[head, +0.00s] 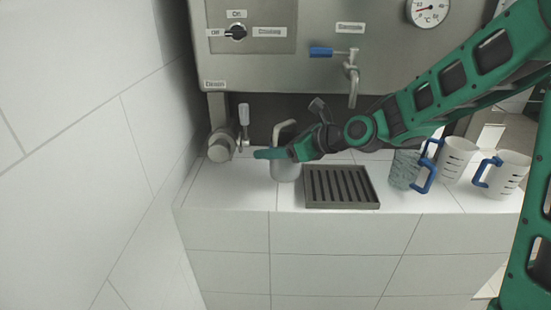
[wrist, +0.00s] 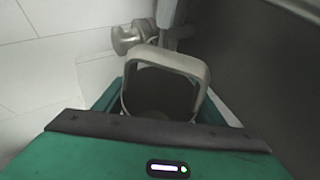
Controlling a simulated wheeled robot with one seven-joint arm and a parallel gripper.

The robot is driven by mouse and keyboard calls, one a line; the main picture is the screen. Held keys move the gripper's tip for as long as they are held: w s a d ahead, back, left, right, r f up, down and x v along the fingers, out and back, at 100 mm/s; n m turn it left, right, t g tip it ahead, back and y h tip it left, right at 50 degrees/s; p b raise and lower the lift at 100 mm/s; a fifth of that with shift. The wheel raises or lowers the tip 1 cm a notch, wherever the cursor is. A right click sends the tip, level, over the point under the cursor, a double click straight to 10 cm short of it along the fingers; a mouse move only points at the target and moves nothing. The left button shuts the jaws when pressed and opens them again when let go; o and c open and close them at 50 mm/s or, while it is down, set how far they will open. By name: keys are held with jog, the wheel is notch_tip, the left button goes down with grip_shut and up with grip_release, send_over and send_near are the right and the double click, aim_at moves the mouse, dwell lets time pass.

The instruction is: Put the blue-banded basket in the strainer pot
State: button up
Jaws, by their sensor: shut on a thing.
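My gripper (head: 277,153) is at the left part of the white tiled counter, below the steel machine. It is shut on a grey round container (head: 286,173) with a tall loop handle. In the wrist view the loop handle (wrist: 165,55) rises between the green fingers, and the container's dark inside (wrist: 160,92) shows below it. No blue band shows on this container, so I cannot tell whether it is the basket or the strainer pot. The container looks upright, at or just above the counter. A greenish see-through vessel (head: 404,169) stands on the right; I see no clear blue-banded basket elsewhere.
A dark drain grate (head: 342,187) lies right of the held container. Two white jugs with blue handles (head: 455,160) (head: 508,172) stand at the right. A metal cylinder (head: 221,146) with a lever is close on the left. A tap (head: 352,85) hangs above the grate.

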jog(key=shift+f, duration=1.8)
jog(key=o, duration=1.2)
jog(key=shift+f, duration=0.1)
jog(key=v, duration=1.2)
